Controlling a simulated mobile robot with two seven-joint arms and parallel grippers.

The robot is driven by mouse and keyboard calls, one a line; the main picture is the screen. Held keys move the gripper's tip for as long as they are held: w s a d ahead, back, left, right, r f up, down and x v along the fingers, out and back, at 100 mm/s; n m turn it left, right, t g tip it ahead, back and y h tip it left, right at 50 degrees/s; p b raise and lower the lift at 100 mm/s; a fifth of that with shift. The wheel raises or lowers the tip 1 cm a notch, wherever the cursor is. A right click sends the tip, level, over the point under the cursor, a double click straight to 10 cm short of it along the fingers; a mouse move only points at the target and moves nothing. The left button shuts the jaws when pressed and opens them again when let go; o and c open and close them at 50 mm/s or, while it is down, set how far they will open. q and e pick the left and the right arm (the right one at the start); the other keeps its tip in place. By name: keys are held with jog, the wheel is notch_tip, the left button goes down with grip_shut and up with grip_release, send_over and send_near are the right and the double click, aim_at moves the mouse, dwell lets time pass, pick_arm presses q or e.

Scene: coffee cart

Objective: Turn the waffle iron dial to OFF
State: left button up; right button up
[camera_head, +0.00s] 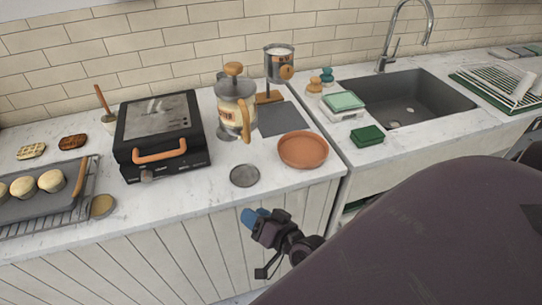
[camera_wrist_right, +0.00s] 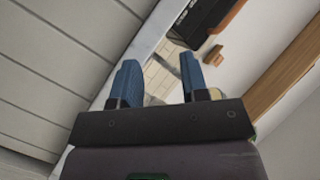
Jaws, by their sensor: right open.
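The black waffle iron (camera_head: 160,125) stands closed on the counter at left in the head view, its orange front handle (camera_head: 160,152) facing me. Its small dial (camera_head: 147,175) is on the front face below the handle; I cannot read its setting. My right gripper (camera_head: 250,217) is in front of the counter's front edge, right of and nearer than the dial, touching nothing. In the right wrist view its two blue fingers (camera_wrist_right: 160,80) are apart and empty, with a dark appliance (camera_wrist_right: 195,18) beyond them at the top. My left gripper is not in view.
A baking tray (camera_head: 45,204) stands left of the waffle iron. A French press (camera_head: 236,105), a terracotta plate (camera_head: 303,150) and a round grey disc (camera_head: 244,175) lie to its right. A sink (camera_head: 415,100) is farther right. The counter before the dial is mostly clear.

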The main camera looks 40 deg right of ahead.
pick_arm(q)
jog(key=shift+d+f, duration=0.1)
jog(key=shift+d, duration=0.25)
pick_arm(e)
jog(key=shift+s+d+f+n, duration=0.3)
jog(key=shift+d+f+n, duration=0.1)
jog(key=shift+f, duration=0.05)
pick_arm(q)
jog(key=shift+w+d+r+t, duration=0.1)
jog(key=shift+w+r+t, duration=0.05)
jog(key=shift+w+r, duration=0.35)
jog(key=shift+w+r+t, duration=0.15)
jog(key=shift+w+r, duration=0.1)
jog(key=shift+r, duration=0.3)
pick_arm(e)
jog(key=s+d+f+n+g+h, duration=0.2)
jog(key=s+d+f+n+g, duration=0.2)
jog(key=s+f+n, duration=0.3)
jog(key=shift+s+f, duration=0.2)
jog(key=shift+f, duration=0.5)
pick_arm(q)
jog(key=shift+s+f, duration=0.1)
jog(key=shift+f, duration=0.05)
